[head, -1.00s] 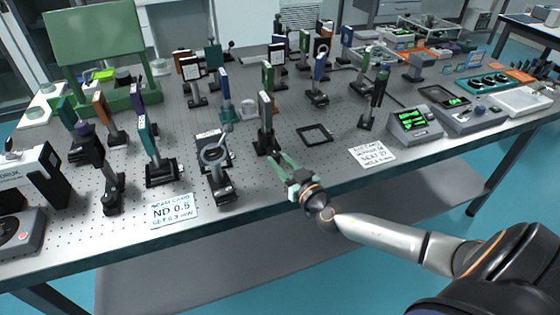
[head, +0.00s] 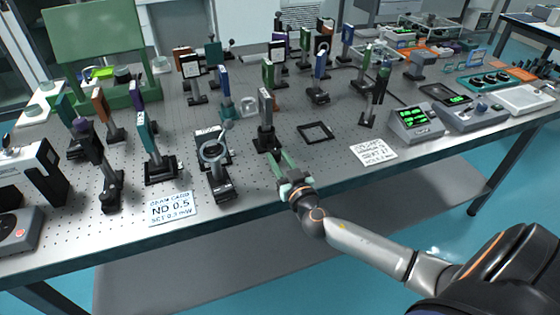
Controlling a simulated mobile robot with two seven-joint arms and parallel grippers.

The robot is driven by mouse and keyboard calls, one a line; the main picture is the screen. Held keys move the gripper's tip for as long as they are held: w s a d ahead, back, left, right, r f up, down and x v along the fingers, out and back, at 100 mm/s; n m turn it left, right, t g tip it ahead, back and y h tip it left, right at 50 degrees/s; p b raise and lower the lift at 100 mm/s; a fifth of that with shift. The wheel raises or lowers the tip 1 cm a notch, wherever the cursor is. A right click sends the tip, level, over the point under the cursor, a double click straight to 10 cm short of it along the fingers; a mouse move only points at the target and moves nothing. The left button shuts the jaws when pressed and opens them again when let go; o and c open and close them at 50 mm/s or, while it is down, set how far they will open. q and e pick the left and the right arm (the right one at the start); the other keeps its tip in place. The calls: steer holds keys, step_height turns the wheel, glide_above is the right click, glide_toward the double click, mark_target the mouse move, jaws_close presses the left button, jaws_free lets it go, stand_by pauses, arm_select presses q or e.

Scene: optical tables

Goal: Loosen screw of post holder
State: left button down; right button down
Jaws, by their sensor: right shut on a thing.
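A post holder (head: 266,141) with a dark base stands upright near the front middle of the optical table, carrying a grey upright plate (head: 265,105). My right gripper (head: 276,160) reaches in from the front, its greenish fingers at the near side of this post holder's base. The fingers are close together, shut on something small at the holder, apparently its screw. The screw itself is hidden by the fingers and too small to make out. My left gripper is not in view.
A ring-shaped mount (head: 215,152) stands left of the gripper, with an ND 0.5 card (head: 173,208) at the table's front edge. A flat black frame (head: 315,132) and another card (head: 373,152) lie to the right. Several optics mounts crowd behind.

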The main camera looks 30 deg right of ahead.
steer(key=shift+a+f+m+h+b, duration=0.1)
steer(key=shift+f+m+h+b, duration=0.05)
steer(key=shift+m+h+b, duration=0.35)
steer(key=shift+a+f+m+h+b, duration=0.1)
steer(key=shift+m+h+b, duration=0.2)
steer(key=shift+h, duration=0.3)
steer(key=shift+m+g+h+b, duration=0.3)
steer(key=shift+g+h+b, duration=0.1)
steer(key=shift+b, duration=0.05)
steer(key=shift+w+a+m+g+h+b, duration=0.15)
steer(key=shift+m+g+h+b, duration=0.45)
steer(key=shift+h+b, duration=0.6)
steer(key=shift+r+m+h+b, duration=0.1)
steer(key=shift+m+h+b, duration=0.3)
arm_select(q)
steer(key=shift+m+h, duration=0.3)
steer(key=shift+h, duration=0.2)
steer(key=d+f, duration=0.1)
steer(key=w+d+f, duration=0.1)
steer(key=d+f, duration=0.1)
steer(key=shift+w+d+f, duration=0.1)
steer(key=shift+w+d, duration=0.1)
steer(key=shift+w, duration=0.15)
arm_select(e)
steer(key=shift+g, duration=0.3)
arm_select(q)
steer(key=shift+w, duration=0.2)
arm_select(e)
steer(key=shift+r, duration=0.15)
